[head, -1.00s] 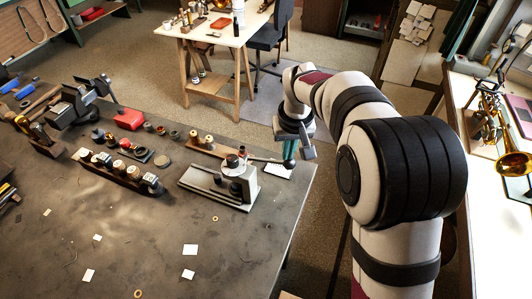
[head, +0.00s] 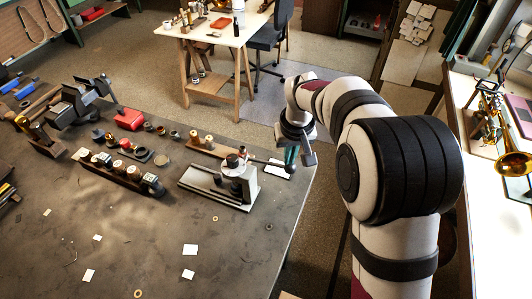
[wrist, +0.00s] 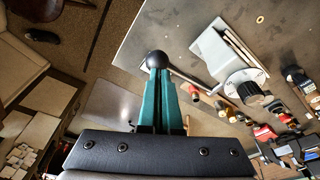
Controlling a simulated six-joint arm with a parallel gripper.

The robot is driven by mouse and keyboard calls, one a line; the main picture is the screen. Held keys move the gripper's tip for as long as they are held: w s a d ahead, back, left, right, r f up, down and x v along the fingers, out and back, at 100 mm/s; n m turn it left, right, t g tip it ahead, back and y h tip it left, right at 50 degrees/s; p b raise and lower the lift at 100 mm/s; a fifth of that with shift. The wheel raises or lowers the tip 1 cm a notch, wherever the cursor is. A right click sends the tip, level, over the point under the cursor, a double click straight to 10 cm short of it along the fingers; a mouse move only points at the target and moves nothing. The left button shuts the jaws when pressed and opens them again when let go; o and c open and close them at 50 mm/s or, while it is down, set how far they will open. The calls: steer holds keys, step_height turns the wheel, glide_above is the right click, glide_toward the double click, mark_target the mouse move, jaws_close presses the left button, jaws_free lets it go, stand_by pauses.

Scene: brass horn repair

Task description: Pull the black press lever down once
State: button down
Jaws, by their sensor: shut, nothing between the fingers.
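The press (head: 236,187) is a pale grey block with a round hub on a dark bench. Its thin lever arm runs right from the hub and ends in a black ball knob (head: 291,167) near the bench's right edge. In the wrist view the black knob (wrist: 157,59) sits at the tips of my gripper, with the lever rod (wrist: 195,76) running right to the hub (wrist: 243,83). My gripper (head: 291,155) has teal fingers, shut and empty, pointing down just above the knob. I cannot tell whether they touch it.
To the left on the bench (head: 140,250) stand a wooden rack (head: 122,172) of small parts, a red box (head: 129,119) and a vise. White cards and rings lie in front. A white card (head: 278,172) lies by the knob. The near bench is mostly clear.

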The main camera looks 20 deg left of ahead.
steer(key=shift+f, duration=0.45)
steer(key=shift+d+f, duration=0.1)
steer(key=shift+f, duration=0.05)
stand_by(0.5)
steer(key=shift+f, duration=0.15)
stand_by(0.3)
steer(key=shift+r, duration=3.6)
